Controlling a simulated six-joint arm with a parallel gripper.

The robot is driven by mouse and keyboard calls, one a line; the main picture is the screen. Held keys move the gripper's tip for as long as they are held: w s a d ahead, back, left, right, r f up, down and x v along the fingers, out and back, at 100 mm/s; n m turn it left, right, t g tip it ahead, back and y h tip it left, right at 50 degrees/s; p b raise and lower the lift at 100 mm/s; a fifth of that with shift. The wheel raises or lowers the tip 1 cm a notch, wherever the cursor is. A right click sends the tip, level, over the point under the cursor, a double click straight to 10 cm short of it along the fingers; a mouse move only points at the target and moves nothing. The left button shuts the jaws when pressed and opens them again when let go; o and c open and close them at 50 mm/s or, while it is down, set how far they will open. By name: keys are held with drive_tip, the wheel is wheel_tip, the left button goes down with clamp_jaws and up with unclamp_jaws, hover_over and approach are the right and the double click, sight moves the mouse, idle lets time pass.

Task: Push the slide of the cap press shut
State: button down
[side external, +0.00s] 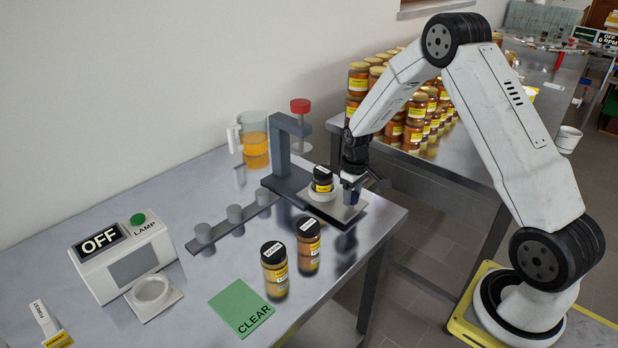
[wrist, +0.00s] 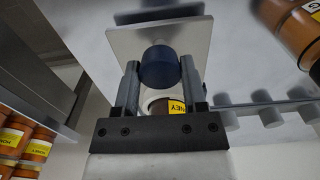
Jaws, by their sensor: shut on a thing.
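The cap press (side external: 280,150) is a dark grey frame with a red knob on top, standing on the steel table. Its slide (side external: 349,211) is a pale plate drawn out to the right of the frame; in the wrist view the plate (wrist: 130,40) lies beyond the fingers. A small dark-lidded honey jar (side external: 322,184) sits upright in a white ring on the slide. My gripper (side external: 352,182) is over the slide's outer part. In the wrist view it (wrist: 160,75) is shut on the slide's dark blue knob (wrist: 158,66). The jar's label shows partly between the fingers.
Two dark-lidded jars (side external: 274,275) (side external: 308,248) stand in front, near a green CLEAR mat (side external: 240,306). A rack with grey pegs (side external: 235,214) is left of the press. A lamp box (side external: 126,262) reads OFF. A jug (side external: 254,140) stands behind.

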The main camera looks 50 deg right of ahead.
drive_tip(key=shift+c, duration=0.7)
unclamp_jaws()
drive_tip(key=shift+r, duration=3.95)
